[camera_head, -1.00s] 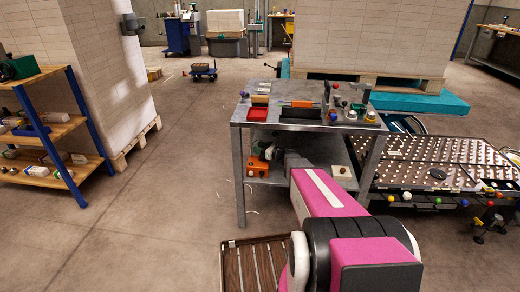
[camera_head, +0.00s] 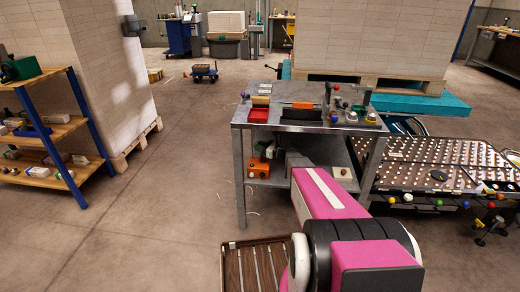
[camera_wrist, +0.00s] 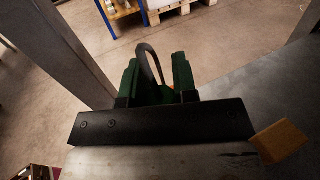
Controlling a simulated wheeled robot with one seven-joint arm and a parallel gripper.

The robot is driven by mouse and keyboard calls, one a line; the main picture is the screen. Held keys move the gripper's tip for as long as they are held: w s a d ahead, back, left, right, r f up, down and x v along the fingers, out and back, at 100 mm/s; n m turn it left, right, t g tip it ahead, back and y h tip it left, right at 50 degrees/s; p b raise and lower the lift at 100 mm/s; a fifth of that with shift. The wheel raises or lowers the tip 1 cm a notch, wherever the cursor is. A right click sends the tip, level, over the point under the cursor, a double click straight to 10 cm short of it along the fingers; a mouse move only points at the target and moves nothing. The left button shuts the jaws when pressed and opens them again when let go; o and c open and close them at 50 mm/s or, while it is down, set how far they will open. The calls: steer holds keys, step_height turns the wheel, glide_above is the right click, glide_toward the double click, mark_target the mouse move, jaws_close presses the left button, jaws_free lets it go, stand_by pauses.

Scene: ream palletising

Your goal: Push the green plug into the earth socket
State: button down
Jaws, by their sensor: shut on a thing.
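My gripper (camera_wrist: 156,82) shows in the wrist view as two dark green fingers above a black bar. It is shut on a green plug (camera_wrist: 157,97), which is mostly hidden between the fingers. A dark cable loop (camera_wrist: 147,52) rises from between them. I cannot make out the earth socket in either view; a small orange patch shows behind the fingers in the wrist view.
The metal table (camera_head: 239,190) has its legs and upper top close around my arm. A pale plate with a knob (camera_head: 342,173) lies on the lower shelf. A tan block (camera_wrist: 280,141) is beside the gripper.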

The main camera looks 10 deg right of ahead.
steer(key=shift+r, duration=2)
